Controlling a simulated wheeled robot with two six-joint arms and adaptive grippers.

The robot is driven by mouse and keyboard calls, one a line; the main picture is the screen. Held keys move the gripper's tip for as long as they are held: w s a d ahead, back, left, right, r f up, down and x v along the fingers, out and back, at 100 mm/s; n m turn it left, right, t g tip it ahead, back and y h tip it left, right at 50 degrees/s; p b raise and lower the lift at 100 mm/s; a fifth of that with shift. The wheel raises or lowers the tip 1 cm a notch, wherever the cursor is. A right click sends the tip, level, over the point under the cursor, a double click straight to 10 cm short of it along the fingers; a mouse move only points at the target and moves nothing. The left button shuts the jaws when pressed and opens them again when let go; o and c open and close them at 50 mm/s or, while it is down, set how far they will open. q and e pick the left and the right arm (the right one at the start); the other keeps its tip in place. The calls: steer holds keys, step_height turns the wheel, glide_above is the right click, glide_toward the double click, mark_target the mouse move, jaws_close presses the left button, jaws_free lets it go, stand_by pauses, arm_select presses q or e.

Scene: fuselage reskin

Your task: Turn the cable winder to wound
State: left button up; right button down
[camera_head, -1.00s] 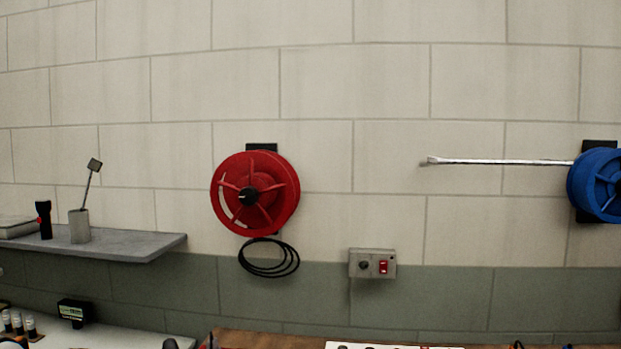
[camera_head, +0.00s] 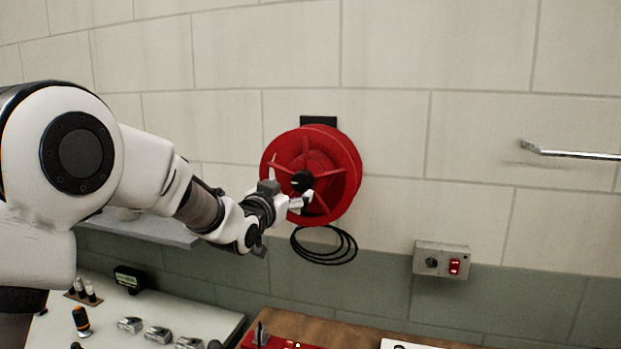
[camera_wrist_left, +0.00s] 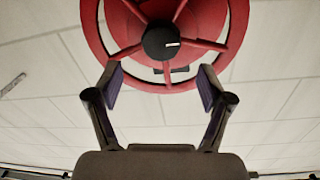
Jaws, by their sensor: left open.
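The cable winder is a red spoked reel (camera_head: 338,160) on a black wall bracket, with a black centre knob (camera_head: 303,181). A loop of black cable (camera_head: 325,246) hangs below it. In the left wrist view the reel (camera_wrist_left: 215,20) fills the top, and its black knob with a white mark (camera_wrist_left: 163,43) lies just beyond the fingertips, roughly midway between them. My left gripper (camera_head: 302,200) is open in front of the reel; it also shows in the left wrist view (camera_wrist_left: 160,82), with nothing between its fingers. I cannot tell whether a fingertip touches a spoke. My right gripper is not in view.
A grey wall box with a red switch (camera_head: 441,261) is to the right of the reel. A metal bar (camera_head: 570,153) sticks out farther right. A grey shelf (camera_head: 150,228) is behind my left arm. Benches with small items (camera_head: 130,300) run along the bottom.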

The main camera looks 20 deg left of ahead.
mark_target(301, 181)
arm_select(q)
steer(key=w+p, duration=0.1)
steer(key=w+r+p, duration=0.1)
steer(key=w, duration=0.1)
steer(key=shift+w, duration=0.2)
steer(key=w, duration=0.1)
steer(key=w+p, duration=0.1)
steer(key=w, duration=0.2)
steer(key=shift+d+f+p, duration=0.25)
steer(key=shift+f+p, duration=0.15)
steer(key=shift+w+f, duration=0.1)
steer(key=shift+s, duration=0.2)
steer(key=shift+c, duration=0.4)
steer(key=shift+s, duration=0.1)
steer(key=c, duration=1.1)
